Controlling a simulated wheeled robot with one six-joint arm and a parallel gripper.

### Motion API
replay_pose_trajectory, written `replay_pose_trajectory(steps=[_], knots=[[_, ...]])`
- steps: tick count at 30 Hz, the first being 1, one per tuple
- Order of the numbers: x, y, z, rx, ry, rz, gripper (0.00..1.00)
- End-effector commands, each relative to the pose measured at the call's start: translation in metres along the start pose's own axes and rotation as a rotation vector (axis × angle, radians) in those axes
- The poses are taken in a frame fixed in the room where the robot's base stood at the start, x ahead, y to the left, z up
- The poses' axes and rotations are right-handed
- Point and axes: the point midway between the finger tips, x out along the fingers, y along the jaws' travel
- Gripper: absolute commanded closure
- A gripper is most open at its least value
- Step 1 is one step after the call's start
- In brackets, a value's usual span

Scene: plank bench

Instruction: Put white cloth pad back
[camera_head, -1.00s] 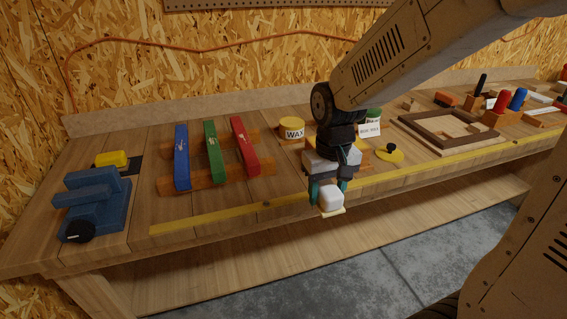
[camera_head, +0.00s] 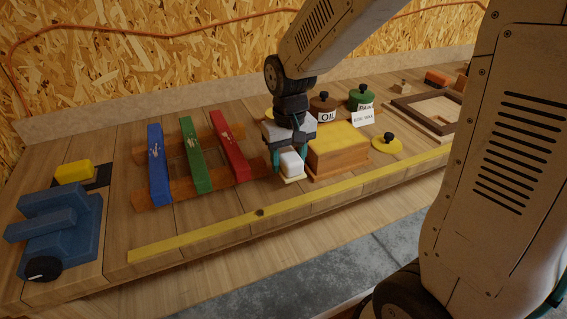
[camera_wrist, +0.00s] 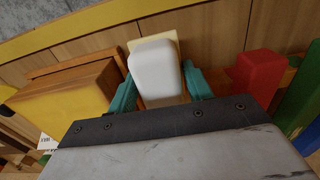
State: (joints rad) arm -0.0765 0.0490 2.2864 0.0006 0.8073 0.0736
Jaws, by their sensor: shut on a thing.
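The white cloth pad (camera_head: 291,162) is a small rounded white block on a pale yellow base. My gripper (camera_head: 289,160) is shut on it, its teal fingers on either side. The pad is over the bench, between the red bar (camera_head: 230,149) and a wooden block with a yellow top (camera_head: 338,146). I cannot tell whether its base touches the bench. In the wrist view the pad (camera_wrist: 156,70) sits between the fingers, with the yellow-topped block (camera_wrist: 62,105) close on the left and the red bar (camera_wrist: 258,78) on the right.
Green (camera_head: 195,155) and blue bars (camera_head: 158,165) lie beside the red one on wooden rails. A brown OIL tin (camera_head: 322,107), a green tin (camera_head: 360,97) and a white card (camera_head: 362,118) stand behind the block. A yellow knobbed lid (camera_head: 386,146) lies right.

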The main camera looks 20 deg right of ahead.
Motion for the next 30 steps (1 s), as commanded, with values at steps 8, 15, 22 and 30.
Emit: replay_pose_trajectory(steps=[8, 15, 22, 30], knots=[[0.033, -0.001, -0.003, 0.001, -0.004, 0.000, 0.71], [0.036, 0.000, -0.004, 0.001, 0.000, 0.000, 0.71], [0.039, 0.001, -0.003, 0.003, -0.001, 0.000, 0.33], [0.039, 0.001, -0.004, 0.003, 0.000, 0.000, 0.28]])
